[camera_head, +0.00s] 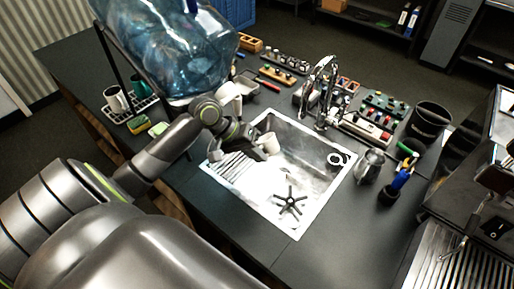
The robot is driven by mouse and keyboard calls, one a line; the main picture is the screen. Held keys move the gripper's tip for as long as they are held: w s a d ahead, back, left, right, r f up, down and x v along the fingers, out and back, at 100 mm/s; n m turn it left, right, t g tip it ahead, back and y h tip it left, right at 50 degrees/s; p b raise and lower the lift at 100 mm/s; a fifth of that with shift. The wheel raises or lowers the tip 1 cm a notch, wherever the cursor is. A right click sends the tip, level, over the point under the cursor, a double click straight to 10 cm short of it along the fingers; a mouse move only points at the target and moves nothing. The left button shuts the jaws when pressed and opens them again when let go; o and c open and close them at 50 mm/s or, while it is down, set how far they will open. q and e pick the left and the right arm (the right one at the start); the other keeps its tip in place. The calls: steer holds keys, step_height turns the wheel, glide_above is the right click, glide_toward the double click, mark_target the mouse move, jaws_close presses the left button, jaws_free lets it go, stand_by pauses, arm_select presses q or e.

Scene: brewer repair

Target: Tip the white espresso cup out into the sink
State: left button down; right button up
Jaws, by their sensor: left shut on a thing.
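The white espresso cup (269,143) is over the left back part of the sink (325,193), near its left wall. It looks tilted, but its opening and any contents are too small to make out. My left gripper (257,141) comes in from the left and is shut on the cup. Its fingertips are small and partly hidden by the cup and wrist. My right gripper is not in view.
A chrome tap (319,88) stands behind the sink. A black star-shaped piece (290,200) lies in the basin. A metal pitcher (370,165) stands right of the sink, and a large blue water bottle (175,45) is behind my left arm. The front counter is clear.

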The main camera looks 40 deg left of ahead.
arm_select(q)
steer(key=shift+w+d+f+y+b, duration=0.1)
steer(key=shift+d+y+b, duration=0.35)
steer(key=shift+y+b, duration=0.3)
steer(key=shift+d+m+y+b, duration=0.3)
steer(key=shift+y+b, duration=0.15)
steer(key=shift+b, duration=0.2)
steer(key=shift+y, duration=0.3)
steer(key=y, duration=0.1)
steer(key=d+f+y, duration=0.1)
steer(key=m+y, duration=0.1)
steer(key=y, duration=0.1)
steer(key=shift+d+f, duration=0.25)
steer(key=shift+f, duration=0.1)
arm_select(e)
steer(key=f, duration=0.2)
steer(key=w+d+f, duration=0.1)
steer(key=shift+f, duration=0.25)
arm_select(q)
steer(key=shift+f+t, duration=0.15)
steer(key=shift+t, duration=0.15)
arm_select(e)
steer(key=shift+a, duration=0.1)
